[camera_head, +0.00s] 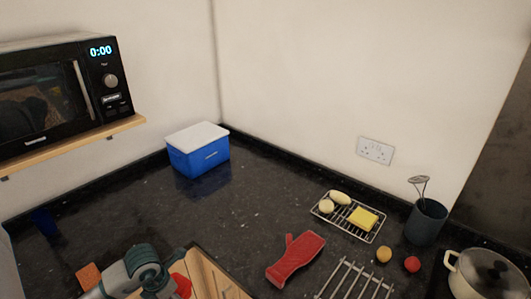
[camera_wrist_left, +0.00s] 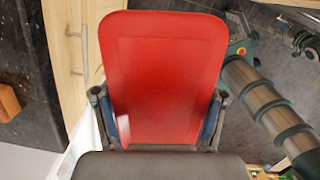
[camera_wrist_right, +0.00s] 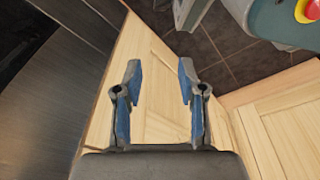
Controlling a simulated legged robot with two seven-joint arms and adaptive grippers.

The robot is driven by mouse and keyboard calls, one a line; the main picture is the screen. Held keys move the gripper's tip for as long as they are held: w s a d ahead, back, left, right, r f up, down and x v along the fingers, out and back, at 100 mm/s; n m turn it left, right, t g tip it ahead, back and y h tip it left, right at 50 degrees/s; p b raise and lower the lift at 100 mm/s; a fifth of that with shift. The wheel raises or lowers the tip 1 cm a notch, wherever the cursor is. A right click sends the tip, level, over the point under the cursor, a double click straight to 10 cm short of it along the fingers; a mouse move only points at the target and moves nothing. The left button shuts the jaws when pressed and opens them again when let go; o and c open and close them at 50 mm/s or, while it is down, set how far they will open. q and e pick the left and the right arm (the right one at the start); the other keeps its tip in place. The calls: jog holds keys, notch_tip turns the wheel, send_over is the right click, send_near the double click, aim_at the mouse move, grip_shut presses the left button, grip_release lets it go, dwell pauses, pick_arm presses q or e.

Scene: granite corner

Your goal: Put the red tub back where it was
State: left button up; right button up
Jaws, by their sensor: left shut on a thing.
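The red tub (camera_wrist_left: 165,65) fills the middle of the left wrist view, between the fingers of my left gripper (camera_wrist_left: 160,98). The gripper is shut on it. The tub is held over wooden cabinet fronts and dark floor. In the head view only small red parts of the tub (camera_head: 181,284) show at the bottom edge, mostly behind my left arm. My right gripper (camera_wrist_right: 160,75) is open and empty, in front of wooden cabinet doors. It is not in the head view.
A blue box with white lid (camera_head: 200,158) stands in the corner. A dark blue item (camera_head: 43,221) and an orange-brown block (camera_head: 88,277) are at left. A red mitt (camera_head: 294,258), wire rack (camera_head: 347,216), utensil pot (camera_head: 425,222) and saucepan (camera_head: 486,274) are right. The middle counter is clear.

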pick_arm(q)
jog(key=m, duration=0.2)
jog(key=d+m, duration=0.1)
jog(key=m, duration=0.1)
jog(key=f+m, duration=0.1)
jog(key=m, duration=0.1)
jog(key=shift+w+d+f+m+g+h, duration=0.1)
jog(key=shift+w+d+m+g+h, duration=0.2)
jog(key=shift+w, duration=0.1)
jog(key=m, duration=0.3)
jog(key=d+f+m, duration=0.1)
jog(key=m, duration=0.1)
jog(key=shift+w+g, duration=0.2)
jog(key=shift+g, duration=0.1)
jog(key=m, duration=0.3)
jog(key=shift+w+d+f, duration=0.1)
jog(key=shift+d+f, duration=0.05)
jog(key=shift+f, duration=0.05)
jog(key=m, duration=0.2)
jog(key=shift+w+d+f+m+g, duration=0.1)
jog(key=shift+d+f+m+g, duration=0.15)
jog(key=shift+m+g, duration=0.05)
jog(key=d+m, duration=0.1)
jog(key=m, duration=0.3)
jog(key=d+f+m, duration=0.1)
jog(key=m, duration=0.3)
jog(key=d+f+m+y, duration=0.1)
jog(key=m, duration=0.4)
jog(key=shift+w+g, duration=0.35)
jog(key=shift+g, duration=0.05)
